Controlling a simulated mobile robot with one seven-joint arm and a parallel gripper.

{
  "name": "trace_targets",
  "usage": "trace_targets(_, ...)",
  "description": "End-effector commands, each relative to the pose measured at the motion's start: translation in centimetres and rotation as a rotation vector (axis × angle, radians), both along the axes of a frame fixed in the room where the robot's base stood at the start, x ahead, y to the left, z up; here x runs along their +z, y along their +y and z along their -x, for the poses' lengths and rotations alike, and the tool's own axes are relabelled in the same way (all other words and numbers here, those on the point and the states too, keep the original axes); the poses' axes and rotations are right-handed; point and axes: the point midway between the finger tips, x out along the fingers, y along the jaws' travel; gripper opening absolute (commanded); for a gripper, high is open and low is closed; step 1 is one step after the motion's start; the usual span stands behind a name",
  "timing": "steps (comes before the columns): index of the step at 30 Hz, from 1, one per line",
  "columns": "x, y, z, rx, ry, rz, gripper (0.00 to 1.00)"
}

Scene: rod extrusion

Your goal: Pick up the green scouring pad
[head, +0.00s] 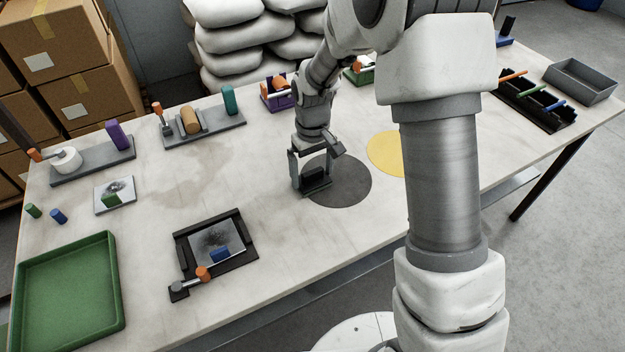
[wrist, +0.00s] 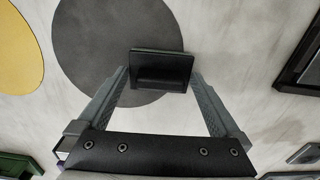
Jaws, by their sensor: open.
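A small green block (head: 110,200), which looks like the green scouring pad, lies on a smudged light plate (head: 125,186) at the left of the table in the head view. It does not show in the wrist view. My gripper (head: 313,187) is far to the right of it, pointing down at the dark grey round mat (head: 350,182). The open fingers stand on either side of a black block (wrist: 160,70) on the mat's edge; the grey mat (wrist: 100,30) shows beneath it. I cannot tell whether the fingers touch the block.
A green tray (head: 113,290) sits front left. A black frame (head: 250,245) holds a smudged plate with a blue block (head: 220,255). Grey stands with tools line the back, including a purple block (head: 119,135). A yellow round mat (head: 385,152) lies right. The table's middle left is clear.

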Motion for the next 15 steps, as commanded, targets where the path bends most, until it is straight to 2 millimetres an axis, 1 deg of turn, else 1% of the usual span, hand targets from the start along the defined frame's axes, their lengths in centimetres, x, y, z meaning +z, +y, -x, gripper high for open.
trace_targets(1,0.02,0.01,0.0,0.0,0.0,0.0,1.0)
trace_targets(2,0.03,0.01,0.0,0.0,0.0,0.0,0.95)
trace_targets(6,0.04,0.01,0.0,0.0,0.0,0.0,0.69)
trace_targets(14,0.05,0.01,0.0,0.0,0.0,0.0,0.23)
trace_targets(15,0.05,0.01,0.0,0.0,0.0,0.0,0.15)
